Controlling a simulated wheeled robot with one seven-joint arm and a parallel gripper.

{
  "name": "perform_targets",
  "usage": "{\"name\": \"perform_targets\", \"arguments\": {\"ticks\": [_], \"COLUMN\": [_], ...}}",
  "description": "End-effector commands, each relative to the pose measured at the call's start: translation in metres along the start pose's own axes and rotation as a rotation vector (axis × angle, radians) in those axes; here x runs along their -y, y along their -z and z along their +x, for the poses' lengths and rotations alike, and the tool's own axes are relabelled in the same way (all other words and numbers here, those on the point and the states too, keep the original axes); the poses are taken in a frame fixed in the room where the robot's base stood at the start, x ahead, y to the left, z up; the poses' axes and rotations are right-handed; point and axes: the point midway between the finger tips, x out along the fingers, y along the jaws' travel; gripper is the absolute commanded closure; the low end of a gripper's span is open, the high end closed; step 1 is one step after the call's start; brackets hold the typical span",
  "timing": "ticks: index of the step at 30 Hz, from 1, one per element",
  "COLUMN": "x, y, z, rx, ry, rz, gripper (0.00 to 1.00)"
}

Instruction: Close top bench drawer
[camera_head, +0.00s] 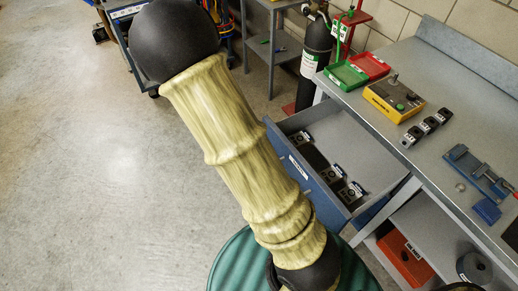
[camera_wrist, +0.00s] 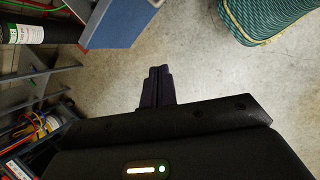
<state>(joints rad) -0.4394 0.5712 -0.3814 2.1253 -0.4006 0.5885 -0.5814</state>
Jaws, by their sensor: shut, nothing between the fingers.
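The top bench drawer (camera_head: 280,147) is pulled well out from under the grey workbench (camera_head: 420,90) in the head view. It has a blue front with a white label, and several dark labelled blocks lie inside. Its blue front also shows at the upper left of the wrist view (camera_wrist: 118,22). My arm hides part of the front in the head view. My gripper (camera_wrist: 157,72) shows in the wrist view with its dark fingers together and empty. It is over the floor, apart from the drawer front. I cannot make out the gripper in the head view.
On the bench stand green (camera_head: 346,75) and red (camera_head: 370,64) bins, a yellow control box (camera_head: 394,98) and a blue vise (camera_head: 476,170). A dark gas cylinder (camera_head: 315,58) stands behind the drawer. A lower shelf holds a red box (camera_head: 404,259). The floor at left is clear.

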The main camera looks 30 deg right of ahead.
Motion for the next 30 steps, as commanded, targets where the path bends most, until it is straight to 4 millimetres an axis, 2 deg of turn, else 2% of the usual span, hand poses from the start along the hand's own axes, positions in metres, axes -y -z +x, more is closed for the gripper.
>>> {"name": "perform_targets", "arguments": {"ticks": [1,3,6,12,23,30], "x": [-0.004,-0.015,-0.030,-0.046,-0.047,-0.052], "y": [0.019,0.033,0.050,0.066,0.064,0.057], "z": [0.031,0.051,0.070,0.078,0.077,0.099], "rx": [0.063,0.149,0.264,0.384,0.387,0.389], "ry": [-0.032,-0.077,-0.129,-0.180,-0.179,-0.175], "rz": [-0.107,-0.248,-0.419,-0.581,-0.584,-0.582], "gripper": [1.00,1.00,1.00,1.00,1.00,1.00]}}
